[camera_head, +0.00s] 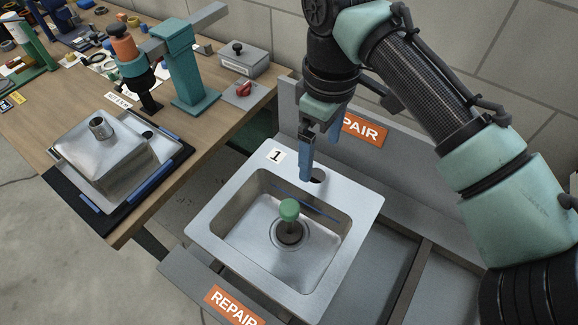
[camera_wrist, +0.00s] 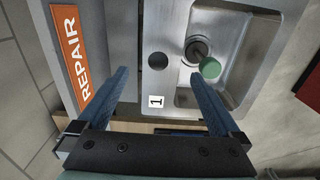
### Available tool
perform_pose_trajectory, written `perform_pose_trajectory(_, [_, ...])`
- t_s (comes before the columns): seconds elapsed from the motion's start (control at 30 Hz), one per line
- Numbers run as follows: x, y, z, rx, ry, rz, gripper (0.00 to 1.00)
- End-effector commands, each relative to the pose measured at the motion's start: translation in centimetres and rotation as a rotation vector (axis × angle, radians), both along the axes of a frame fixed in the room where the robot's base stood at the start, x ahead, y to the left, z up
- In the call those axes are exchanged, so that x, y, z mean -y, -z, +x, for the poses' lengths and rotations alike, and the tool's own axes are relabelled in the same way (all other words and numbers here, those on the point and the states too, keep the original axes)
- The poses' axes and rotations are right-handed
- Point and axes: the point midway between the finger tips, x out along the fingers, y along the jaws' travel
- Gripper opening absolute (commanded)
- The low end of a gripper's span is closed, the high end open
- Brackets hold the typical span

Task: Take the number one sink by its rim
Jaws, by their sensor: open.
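The number one sink (camera_head: 360,205) is a steel basin with a flat rim, lying in the grey rack marked REPAIR. Its white "1" label (camera_head: 276,156) is on the rim's back left. A green-knobbed plug (camera_head: 289,210) stands in the bowl over the drain. My gripper (camera_head: 320,160) is open, its blue fingers pointing down at the back rim, near the round tap hole. In the wrist view the sink (camera_wrist: 165,22) shows between and beyond the fingers (camera_wrist: 158,75). One finger is on the REPAIR board side, the other over the bowl side. I cannot tell their exact height.
The orange REPAIR sign (camera_head: 362,131) is on the rack's back wall, close to my gripper. A wooden bench (camera_head: 45,125) at left holds another sink (camera_head: 90,150) on a black mat, a teal press (camera_head: 190,75) and a grey box (camera_head: 243,60). The rack's right section is empty.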

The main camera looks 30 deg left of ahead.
Motion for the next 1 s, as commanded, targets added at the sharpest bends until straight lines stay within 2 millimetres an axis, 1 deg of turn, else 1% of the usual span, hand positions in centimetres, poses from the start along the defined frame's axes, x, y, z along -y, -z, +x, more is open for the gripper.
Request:
perform_pose_trajectory(0.03, [0.0,0.8,0.0,-0.001,0.0,0.0,1.0])
perform_pose_trajectory(0.1, [0.0,1.6,0.0,0.0,0.0,0.001,1.0])
perform_pose_trajectory(0.27, [0.0,2.5,0.0,0.002,0.0,0.002,1.0])
perform_pose_trajectory(0.33, [0.0,3.2,-0.2,0.001,-0.001,0.0,1.0])
perform_pose_trajectory(0.5, [-0.1,5.8,-0.4,0.001,-0.001,0.001,1.0])
perform_pose_trajectory(0.6, [-0.1,6.9,-0.4,0.002,0.0,0.001,1.0])
perform_pose_trajectory(0.73, [-0.1,7.4,-0.4,0.003,0.0,0.003,1.0])
perform_pose_trajectory(1.0, [-0.2,7.3,-0.4,0.002,0.0,0.003,1.0])
